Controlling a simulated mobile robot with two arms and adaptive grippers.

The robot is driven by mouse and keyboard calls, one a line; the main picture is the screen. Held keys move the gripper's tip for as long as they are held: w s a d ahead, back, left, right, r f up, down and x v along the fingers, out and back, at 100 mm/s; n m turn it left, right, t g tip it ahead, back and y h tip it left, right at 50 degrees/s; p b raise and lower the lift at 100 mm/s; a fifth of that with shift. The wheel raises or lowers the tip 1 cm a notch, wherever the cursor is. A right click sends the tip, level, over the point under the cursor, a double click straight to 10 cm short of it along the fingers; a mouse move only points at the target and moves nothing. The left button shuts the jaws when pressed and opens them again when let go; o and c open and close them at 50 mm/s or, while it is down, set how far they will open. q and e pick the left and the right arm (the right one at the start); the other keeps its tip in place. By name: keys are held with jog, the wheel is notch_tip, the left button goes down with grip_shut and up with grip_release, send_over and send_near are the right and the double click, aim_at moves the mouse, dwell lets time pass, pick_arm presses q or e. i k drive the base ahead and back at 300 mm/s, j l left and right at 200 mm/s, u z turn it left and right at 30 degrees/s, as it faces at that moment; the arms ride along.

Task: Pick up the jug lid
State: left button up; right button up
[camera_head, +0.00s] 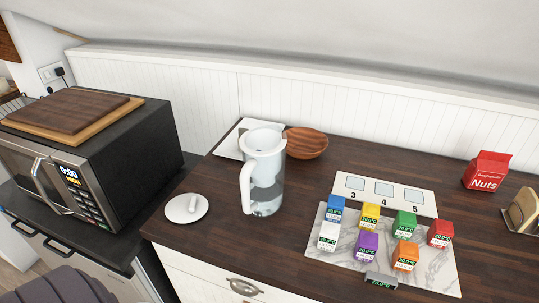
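The jug lid (187,208) is a white round disc with a raised grip on top. It lies on the dark wooden counter near its left front corner. The clear jug (265,185) with a white handle and white rim stands upright to the right of the lid, apart from it. The jug's top is open. Neither of my grippers shows in the head view.
A microwave (85,165) with wooden boards (70,112) on top stands left. A wooden bowl (306,143) sits behind the jug. Several coloured cubes stand on a marble board (440,268) to the right. A red nuts carton (487,171) is farther right.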

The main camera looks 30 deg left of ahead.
aim_at(185, 208)
jog(key=u, duration=1.7)
